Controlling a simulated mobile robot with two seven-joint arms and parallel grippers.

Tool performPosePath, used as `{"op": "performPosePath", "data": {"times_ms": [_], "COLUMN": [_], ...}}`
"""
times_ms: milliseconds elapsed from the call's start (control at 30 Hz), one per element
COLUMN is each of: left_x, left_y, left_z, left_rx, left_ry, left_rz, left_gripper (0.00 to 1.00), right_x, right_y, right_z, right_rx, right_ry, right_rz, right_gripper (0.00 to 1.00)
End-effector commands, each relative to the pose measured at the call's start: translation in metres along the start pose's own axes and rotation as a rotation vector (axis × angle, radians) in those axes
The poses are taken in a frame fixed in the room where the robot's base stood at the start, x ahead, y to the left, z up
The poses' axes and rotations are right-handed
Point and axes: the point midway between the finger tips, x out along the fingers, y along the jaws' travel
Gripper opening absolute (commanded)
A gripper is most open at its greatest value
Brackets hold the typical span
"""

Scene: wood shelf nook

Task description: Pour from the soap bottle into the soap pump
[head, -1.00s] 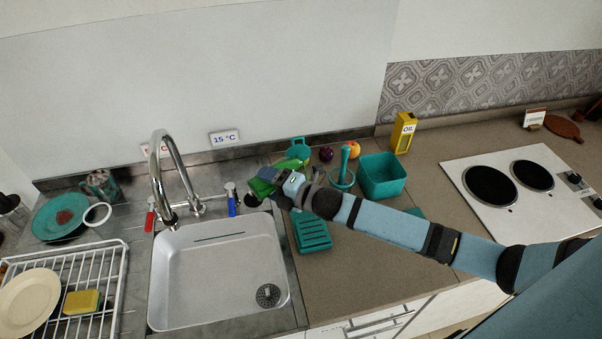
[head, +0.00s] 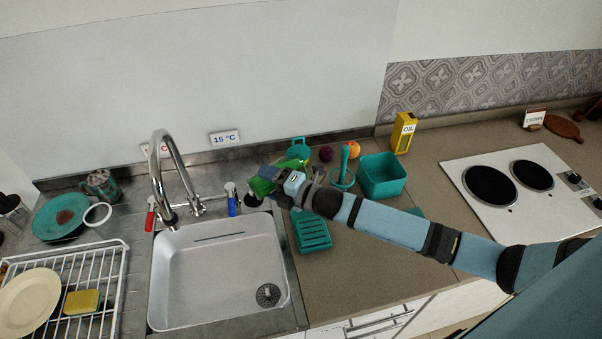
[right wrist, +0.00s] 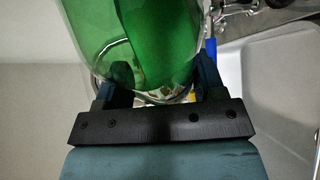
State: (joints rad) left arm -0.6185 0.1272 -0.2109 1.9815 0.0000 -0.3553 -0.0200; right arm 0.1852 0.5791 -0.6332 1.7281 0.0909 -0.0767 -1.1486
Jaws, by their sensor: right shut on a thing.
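The soap bottle (head: 263,186) is green and lies tilted in my right gripper (head: 280,187), over the counter strip by the sink's back right corner. In the right wrist view the bottle (right wrist: 135,40) is clear with green liquid inside, between the two fingers of the right gripper (right wrist: 155,85), which are shut on it. A small dark round part shows just left of the bottle in the head view; I cannot tell whether it is the bottle's cap or the soap pump's top. I cannot make out the soap pump for sure. My left gripper is out of view.
The white sink (head: 218,270) with its chrome faucet (head: 160,180) is left of the gripper. A teal soap dish (head: 312,232), teal bin (head: 382,176) and yellow oil box (head: 403,133) stand on the right counter. A dish rack (head: 100,275) is at left.

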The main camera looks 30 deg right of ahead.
Motion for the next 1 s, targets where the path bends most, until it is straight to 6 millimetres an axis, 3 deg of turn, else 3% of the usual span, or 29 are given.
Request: {"op": "performPosePath", "data": {"times_ms": [500, 1000], "left_x": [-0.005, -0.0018], "left_y": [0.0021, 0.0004], "left_z": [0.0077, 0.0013], "left_rx": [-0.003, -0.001], "left_ry": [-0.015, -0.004], "left_rz": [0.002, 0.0], "left_gripper": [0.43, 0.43], "right_x": [-0.0002, -0.0004], "right_y": [0.0028, 0.0046], "right_z": [0.0003, 0.0004], "right_rx": [0.018, 0.034], "right_ry": [0.001, 0.003], "right_rz": [0.009, 0.016], "right_gripper": [0.3, 0.3]}}
